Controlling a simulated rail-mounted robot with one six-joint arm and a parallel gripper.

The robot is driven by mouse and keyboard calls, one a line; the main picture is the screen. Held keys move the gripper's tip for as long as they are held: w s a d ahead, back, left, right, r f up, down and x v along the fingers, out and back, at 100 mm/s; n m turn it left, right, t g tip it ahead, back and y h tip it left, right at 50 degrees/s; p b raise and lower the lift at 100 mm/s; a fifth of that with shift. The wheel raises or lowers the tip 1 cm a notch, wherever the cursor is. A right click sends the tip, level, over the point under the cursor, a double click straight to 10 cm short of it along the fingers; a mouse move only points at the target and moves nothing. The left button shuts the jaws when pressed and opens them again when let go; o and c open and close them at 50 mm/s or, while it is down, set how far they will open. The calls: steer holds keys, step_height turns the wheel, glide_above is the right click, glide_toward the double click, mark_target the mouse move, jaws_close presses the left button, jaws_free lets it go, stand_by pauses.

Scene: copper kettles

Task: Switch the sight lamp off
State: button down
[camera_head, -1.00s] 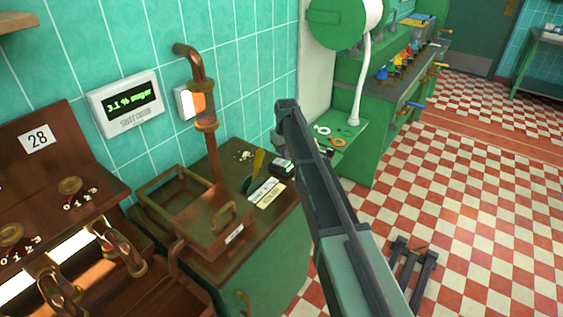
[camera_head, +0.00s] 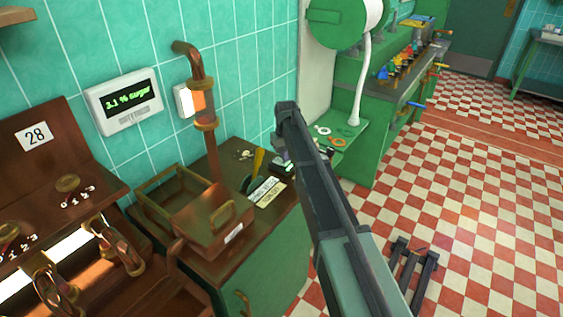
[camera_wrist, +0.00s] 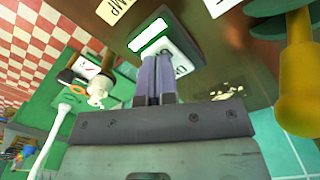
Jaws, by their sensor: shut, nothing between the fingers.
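The lamp switch (camera_head: 284,169) is a small dark box on the brown counter, with a pale label card (camera_head: 268,192) beside it. In the wrist view the switch (camera_wrist: 150,36) shows a bright face with a green edge, and a card ending in "AMP" (camera_wrist: 113,9) lies near it. My gripper (camera_wrist: 153,70) is shut and empty, its purple-grey fingertips at the switch's white lettered part; contact cannot be told. In the head view the gripper (camera_head: 281,155) is partly hidden by my arm. The sight glass on the copper pipe (camera_head: 198,101) glows orange.
A yellow-handled lever (camera_head: 258,161) stands close left of the switch. A copper box with a handle (camera_head: 215,220) sits on the counter. A wall display (camera_head: 125,101) reads "3.1 % sugar". A green machine (camera_head: 350,130) stands to the right; the checkered floor (camera_head: 480,190) is largely clear.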

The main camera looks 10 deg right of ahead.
steer(key=shift+f+b, duration=0.6)
steer(key=shift+f, duration=0.05)
steer(key=shift+r, duration=0.1)
step_height(320, 180, up, 7)
steer(key=p, duration=0.7)
steer(key=s+m, duration=0.2)
steer(key=s, duration=3.3)
steer(key=shift+s+m, duration=0.15)
steer(key=shift+m, duration=0.25)
